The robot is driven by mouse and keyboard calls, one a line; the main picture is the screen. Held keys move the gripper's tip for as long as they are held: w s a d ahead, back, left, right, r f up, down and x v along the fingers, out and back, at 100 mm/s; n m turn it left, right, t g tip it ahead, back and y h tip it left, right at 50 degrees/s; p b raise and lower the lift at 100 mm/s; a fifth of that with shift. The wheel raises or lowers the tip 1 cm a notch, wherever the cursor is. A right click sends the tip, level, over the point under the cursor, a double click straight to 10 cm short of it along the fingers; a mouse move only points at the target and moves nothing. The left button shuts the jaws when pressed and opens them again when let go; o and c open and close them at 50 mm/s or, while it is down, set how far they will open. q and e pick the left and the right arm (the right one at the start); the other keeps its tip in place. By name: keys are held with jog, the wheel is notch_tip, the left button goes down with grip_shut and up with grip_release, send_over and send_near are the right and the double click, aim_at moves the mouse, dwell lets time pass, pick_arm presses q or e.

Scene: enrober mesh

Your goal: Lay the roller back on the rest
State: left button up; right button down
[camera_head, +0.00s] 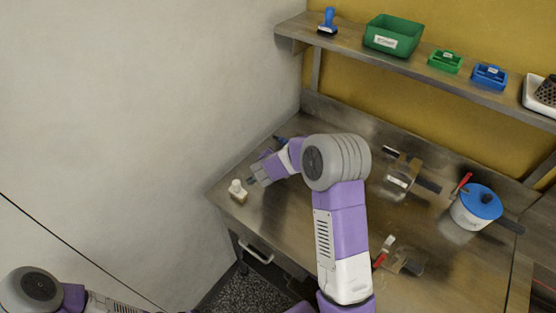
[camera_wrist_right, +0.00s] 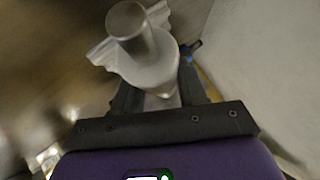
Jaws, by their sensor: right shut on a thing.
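My right gripper (camera_head: 254,181) is near the left edge of the metal table. In the right wrist view, its fingers (camera_wrist_right: 157,92) are shut on a pale grey piece with a round cylindrical end, which I take as the roller (camera_wrist_right: 150,58). A wavy, wing-like pale part shows behind it; I cannot tell whether that is the rest or part of the roller. In the head view a small whitish piece with a brownish lower part (camera_head: 238,190) shows just beyond the fingertips, likely the same thing. I cannot tell whether it touches the table. My left gripper is out of view.
A blue item (camera_head: 281,139) lies behind my right gripper, partly hidden by the arm. A white pot with a blue lid (camera_head: 481,203) and metal tools (camera_head: 400,172) stand to the right. A shelf (camera_head: 425,68) with green and blue containers runs above. A wall closes the left side.

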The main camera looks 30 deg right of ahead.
jog(key=shift+f, duration=0.5)
jog(key=c, duration=0.6)
grip_release()
jog(key=shift+r, duration=0.1)
jog(key=shift+r, duration=0.3)
jog(key=shift+p+v, duration=1.2)
jog(key=shift+v, duration=4.9)
